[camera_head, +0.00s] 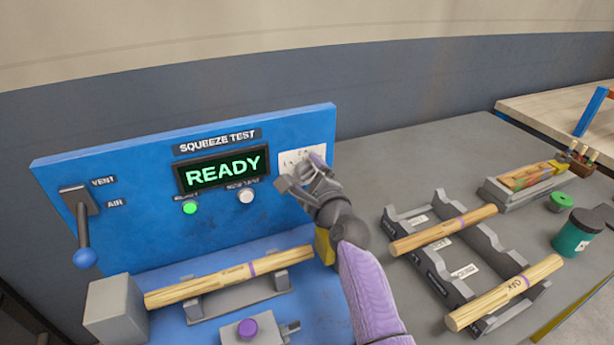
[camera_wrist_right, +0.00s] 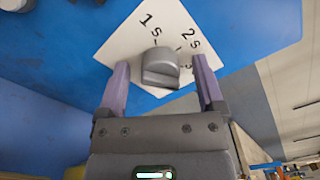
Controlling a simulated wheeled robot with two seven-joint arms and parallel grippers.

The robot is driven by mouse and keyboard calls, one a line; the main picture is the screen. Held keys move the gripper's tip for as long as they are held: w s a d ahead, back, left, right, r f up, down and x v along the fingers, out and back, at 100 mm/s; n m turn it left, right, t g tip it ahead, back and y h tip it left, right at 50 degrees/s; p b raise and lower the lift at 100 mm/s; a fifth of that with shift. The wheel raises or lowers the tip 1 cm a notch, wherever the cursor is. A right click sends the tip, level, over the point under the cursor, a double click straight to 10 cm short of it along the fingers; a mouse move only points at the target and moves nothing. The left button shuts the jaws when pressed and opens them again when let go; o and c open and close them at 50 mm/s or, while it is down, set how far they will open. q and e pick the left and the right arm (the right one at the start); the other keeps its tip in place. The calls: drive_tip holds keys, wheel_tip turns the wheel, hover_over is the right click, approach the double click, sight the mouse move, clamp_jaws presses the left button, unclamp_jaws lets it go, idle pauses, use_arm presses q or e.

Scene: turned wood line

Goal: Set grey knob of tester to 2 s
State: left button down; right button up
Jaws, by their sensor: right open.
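The blue tester (camera_head: 130,143) stands at the left with its display reading READY. Its white dial plate (camera_head: 288,158) is at the panel's upper right; the plate also shows in the right wrist view (camera_wrist_right: 127,42), with marks "1 s" and "2 s". The grey knob (camera_wrist_right: 160,66) sits on the plate. I cannot tell which mark it points at. My right gripper (camera_head: 298,178) is in front of the plate and hides the knob in the head view. In the wrist view its open fingers stand on either side of the knob, with gaps visible. My left gripper is not in view.
A lever (camera_head: 84,235) labelled VENT and AIR is at the panel's left. A wooden rod (camera_head: 210,282) lies in the tester's holder. A grey rack (camera_head: 432,262) with two rods stands right of my right arm.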

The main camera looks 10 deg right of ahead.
clamp_jaws()
drive_tip(key=shift+n, duration=0.3)
drive_tip(key=n+p, duration=0.1)
drive_tip(key=n, duration=0.4)
drive_tip(key=shift+f+n, duration=0.1)
drive_tip(key=shift+n, duration=0.3)
drive_tip(key=n, duration=0.5)
drive_tip(key=shift+f+p, duration=0.1)
drive_tip(key=shift+p, duration=0.2)
drive_tip(key=shift+n, duration=0.3)
unclamp_jaws()
